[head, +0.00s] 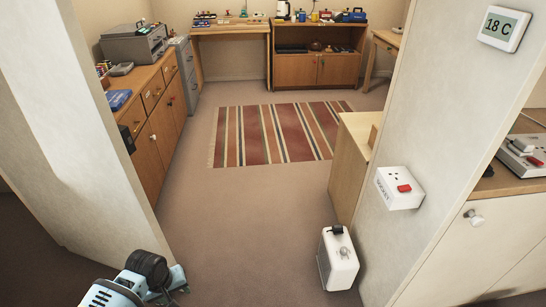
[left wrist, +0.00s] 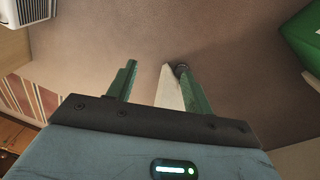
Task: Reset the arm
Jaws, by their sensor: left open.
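My left gripper (head: 178,284) shows at the bottom of the head view, low in front of the near left wall end. In the left wrist view its two green fingers (left wrist: 156,80) stand apart with nothing held between them. A pale pointed strip shows beside the right finger there, with carpet beyond; I cannot tell what the strip is. My right gripper is in neither view.
A wall end (head: 75,120) stands close on the left and a pillar (head: 440,110) with a red-switched box (head: 400,188) on the right. A white heater (head: 338,258) stands on the floor by the pillar. Open carpet (head: 250,220) leads to a striped rug (head: 270,133).

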